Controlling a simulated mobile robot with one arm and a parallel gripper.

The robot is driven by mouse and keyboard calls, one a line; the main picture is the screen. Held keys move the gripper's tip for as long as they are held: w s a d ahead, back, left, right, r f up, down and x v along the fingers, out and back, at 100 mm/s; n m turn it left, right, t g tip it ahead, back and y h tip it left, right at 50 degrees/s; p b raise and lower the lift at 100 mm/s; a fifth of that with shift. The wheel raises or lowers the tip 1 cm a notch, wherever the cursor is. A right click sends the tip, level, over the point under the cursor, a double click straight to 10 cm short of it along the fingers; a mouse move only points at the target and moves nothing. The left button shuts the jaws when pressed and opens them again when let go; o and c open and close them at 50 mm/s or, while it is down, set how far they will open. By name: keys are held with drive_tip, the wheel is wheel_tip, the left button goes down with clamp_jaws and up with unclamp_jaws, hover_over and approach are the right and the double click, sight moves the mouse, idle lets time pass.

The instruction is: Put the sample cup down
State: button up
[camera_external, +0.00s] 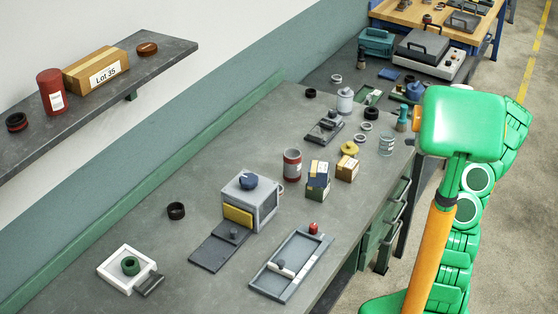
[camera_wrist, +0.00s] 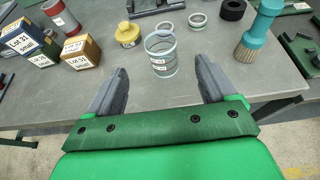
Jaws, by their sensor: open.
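The sample cup is a clear, open-topped cup with a white label. In the wrist view the cup (camera_wrist: 161,58) stands upright on the grey bench, near its edge. The same cup (camera_external: 386,145) shows in the external view by the bench's right edge. My gripper (camera_wrist: 160,68) is open, with one grey finger to the left of the cup and one to the right. Gaps show between cup and fingers; I cannot tell how far the tips reach around it. In the external view my fingers are hidden behind the green arm.
Close by are a yellow weight (camera_wrist: 127,34), small Lot 31 boxes (camera_wrist: 82,51), metal rings (camera_wrist: 197,20) and a teal brush (camera_wrist: 258,30). A grey box-shaped machine (camera_external: 250,198) and a tray (camera_external: 291,264) stand farther along the bench (camera_external: 330,205).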

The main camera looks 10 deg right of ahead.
drive_tip(key=s+a+r+n+g, duration=0.45)
drive_tip(key=s+a+n, duration=0.35)
drive_tip(key=a, duration=0.4)
drive_tip(key=s+a+r+n+g, duration=0.4)
drive_tip(key=s+a+r+n, duration=0.15)
drive_tip(key=s+a, duration=0.6)
drive_tip(key=s+a+n+g+h, duration=0.1)
drive_tip(key=s+a+n+h, duration=0.1)
drive_tip(key=s+n, duration=0.35)
drive_tip(key=s+a+n+g+h, duration=0.2)
drive_tip(key=s+h, duration=0.1)
drive_tip(key=s, duration=0.6)
drive_tip(key=s+d+n+h, duration=0.2)
drive_tip(key=s+d+n, duration=0.1)
drive_tip(key=s, duration=0.3)
drive_tip(key=s+d+n+h, duration=0.2)
drive_tip(key=s+d+n, duration=0.1)
drive_tip(key=s, duration=0.4)
drive_tip(key=shift+h, duration=0.3)
